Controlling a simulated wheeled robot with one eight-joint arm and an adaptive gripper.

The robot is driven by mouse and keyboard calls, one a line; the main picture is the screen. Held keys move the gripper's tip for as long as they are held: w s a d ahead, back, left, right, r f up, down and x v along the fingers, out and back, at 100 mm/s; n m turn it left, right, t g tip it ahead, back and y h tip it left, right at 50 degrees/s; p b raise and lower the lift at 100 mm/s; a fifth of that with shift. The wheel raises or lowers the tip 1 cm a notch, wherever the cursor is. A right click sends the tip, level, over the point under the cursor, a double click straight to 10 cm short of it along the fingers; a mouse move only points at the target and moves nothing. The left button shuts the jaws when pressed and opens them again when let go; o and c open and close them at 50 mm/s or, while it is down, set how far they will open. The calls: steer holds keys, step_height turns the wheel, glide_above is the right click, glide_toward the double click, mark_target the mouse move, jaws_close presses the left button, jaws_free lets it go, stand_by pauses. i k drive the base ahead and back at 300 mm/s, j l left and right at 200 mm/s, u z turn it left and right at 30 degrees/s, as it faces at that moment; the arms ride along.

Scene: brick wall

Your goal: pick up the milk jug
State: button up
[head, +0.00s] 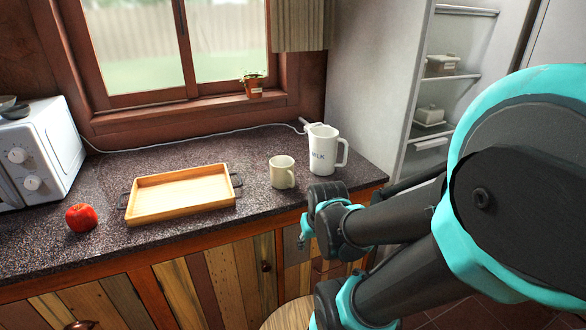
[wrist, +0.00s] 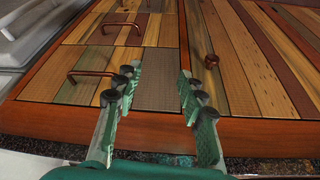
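The white milk jug (head: 322,155), marked "MILK", stands upright at the right end of the dark speckled counter (head: 254,208). Its handle points right. My gripper (wrist: 160,88) is open and empty in the wrist view, with its green fingers spread in front of the wooden cabinet fronts. In the head view, the end of my arm is in front of the counter's front edge, below and nearer than the jug, and apart from it. The fingers are mostly hidden there. The jug is not in the wrist view.
A cream mug (head: 282,172) stands just left of the jug. A wooden tray (head: 181,194) with dark handles, a red apple (head: 81,217) and a white microwave (head: 42,150) are further left. A potted plant (head: 253,86) sits on the sill. White shelving (head: 440,78) stands right.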

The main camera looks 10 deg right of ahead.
mark_target(324, 140)
steer(key=z, duration=1.4)
steer(key=k+j+z, duration=0.35)
steer(key=z, duration=0.15)
